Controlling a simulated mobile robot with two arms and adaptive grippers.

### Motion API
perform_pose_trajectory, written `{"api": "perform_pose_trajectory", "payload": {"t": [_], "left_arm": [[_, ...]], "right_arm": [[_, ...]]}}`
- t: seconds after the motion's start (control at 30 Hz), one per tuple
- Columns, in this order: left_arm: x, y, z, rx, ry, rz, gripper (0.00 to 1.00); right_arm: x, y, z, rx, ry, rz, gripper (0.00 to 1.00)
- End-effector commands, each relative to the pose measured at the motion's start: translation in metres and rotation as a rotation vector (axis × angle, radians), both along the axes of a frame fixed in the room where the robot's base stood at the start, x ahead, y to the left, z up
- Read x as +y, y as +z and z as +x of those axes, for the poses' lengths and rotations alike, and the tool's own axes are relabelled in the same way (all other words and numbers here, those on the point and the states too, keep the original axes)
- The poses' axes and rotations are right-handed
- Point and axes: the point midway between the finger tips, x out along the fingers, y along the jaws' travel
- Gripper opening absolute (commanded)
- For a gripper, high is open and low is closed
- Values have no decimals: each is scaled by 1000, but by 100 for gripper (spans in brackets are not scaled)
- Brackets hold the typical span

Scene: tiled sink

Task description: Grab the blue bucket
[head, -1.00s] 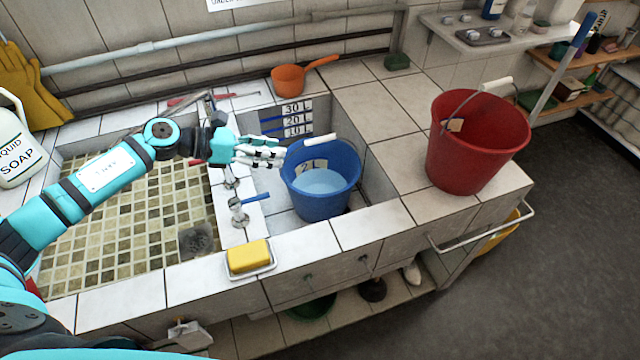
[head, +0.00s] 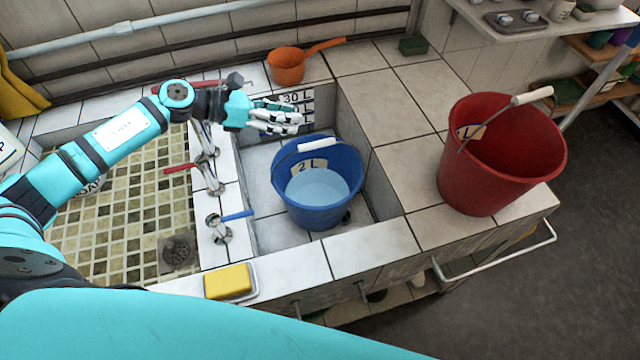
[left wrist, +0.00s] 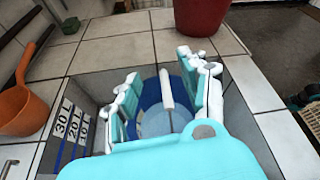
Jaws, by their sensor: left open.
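The blue bucket (head: 322,205) stands upright in the right, deeper basin and holds pale water. Its white handle grip (head: 320,143) lies at the back rim, above a "2 L" label. My left gripper (head: 290,118) is above the basin, up and to the left of the bucket in the head view, and does not appear to touch it. In the left wrist view my left gripper (left wrist: 165,95) is open. The blue bucket (left wrist: 150,92) and its white handle (left wrist: 166,88) show between its fingers. My right gripper is not in view.
A red bucket (head: 490,165) stands on the tiled counter to the right. An orange dipper (head: 288,66) lies behind the basin. Taps with a blue lever (head: 238,214) and a red lever line the divider. A yellow sponge (head: 228,281) sits on the front ledge.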

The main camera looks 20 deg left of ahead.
Motion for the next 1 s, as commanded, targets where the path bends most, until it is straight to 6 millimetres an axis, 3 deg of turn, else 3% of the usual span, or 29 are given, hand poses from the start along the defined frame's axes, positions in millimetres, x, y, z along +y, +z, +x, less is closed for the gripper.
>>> {"api": "perform_pose_trajectory", "payload": {"t": [0.3, 0.6, 0.77, 1.0], "left_arm": [[0, -44, 0, 0, 0, 0, 44], [0, -85, 0, -1, 0, 0, 44], [-4, -88, 2, -2, -1, -2, 44], [-26, -92, 14, -2, 0, -4, 44]], "right_arm": [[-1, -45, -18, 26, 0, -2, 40], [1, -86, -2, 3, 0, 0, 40], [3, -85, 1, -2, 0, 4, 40], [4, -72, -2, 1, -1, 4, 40]]}}
